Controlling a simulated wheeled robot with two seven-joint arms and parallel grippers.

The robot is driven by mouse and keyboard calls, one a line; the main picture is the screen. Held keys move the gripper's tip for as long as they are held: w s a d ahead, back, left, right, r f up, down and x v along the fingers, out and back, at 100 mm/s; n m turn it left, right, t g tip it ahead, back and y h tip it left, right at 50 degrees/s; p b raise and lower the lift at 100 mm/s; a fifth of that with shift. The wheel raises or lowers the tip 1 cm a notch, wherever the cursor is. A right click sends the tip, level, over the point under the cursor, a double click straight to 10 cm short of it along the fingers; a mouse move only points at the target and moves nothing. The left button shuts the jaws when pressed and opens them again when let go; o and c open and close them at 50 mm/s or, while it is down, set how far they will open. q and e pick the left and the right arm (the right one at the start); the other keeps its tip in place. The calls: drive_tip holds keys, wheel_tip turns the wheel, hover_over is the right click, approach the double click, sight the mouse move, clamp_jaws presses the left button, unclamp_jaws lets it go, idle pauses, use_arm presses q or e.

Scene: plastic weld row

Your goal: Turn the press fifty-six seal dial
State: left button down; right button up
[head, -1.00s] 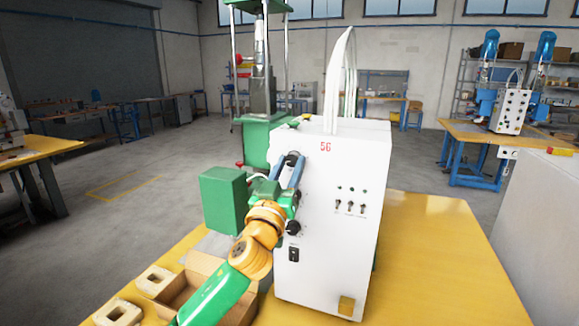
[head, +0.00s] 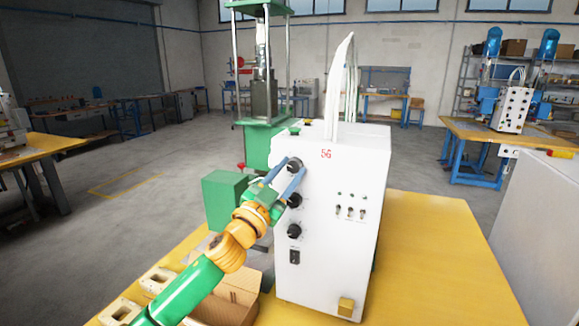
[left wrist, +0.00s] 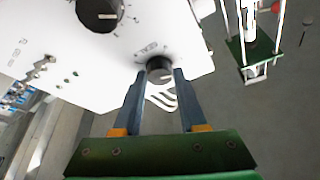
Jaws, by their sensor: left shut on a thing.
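The white control box marked 56 (head: 345,185) stands upright on a yellow table. My right gripper is not in view.
A green press (head: 262,140) stands behind. An open cardboard box (head: 236,292) and cream blocks (head: 120,312) lie under my left arm. The table's right side (head: 430,260) is clear.

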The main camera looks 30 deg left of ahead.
use_arm(q)
drive_tip(key=m+h+p, duration=0.1)
drive_tip(key=m, duration=0.1)
drive_tip(key=m+g+h+p, duration=0.1)
drive_tip(key=m+p, duration=0.1)
drive_tip(key=m+h+p, duration=0.1)
drive_tip(key=m, duration=0.2)
drive_tip(key=shift+a+r, duration=0.15)
drive_tip(key=shift+r, duration=0.25)
drive_tip(key=shift+m+g+h+p, duration=0.4)
drive_tip(key=shift+m+g+p, duration=0.6)
drive_tip(key=shift+m+p, duration=1)
drive_tip(key=shift+a, duration=0.1)
drive_tip(key=c, duration=0.6)
unclamp_jaws()
drive_tip(key=shift+o, duration=0.6)
drive_tip(key=shift+w+f, duration=0.1)
drive_tip(key=shift+f, duration=0.05)
drive_tip(key=shift+f, duration=0.1)
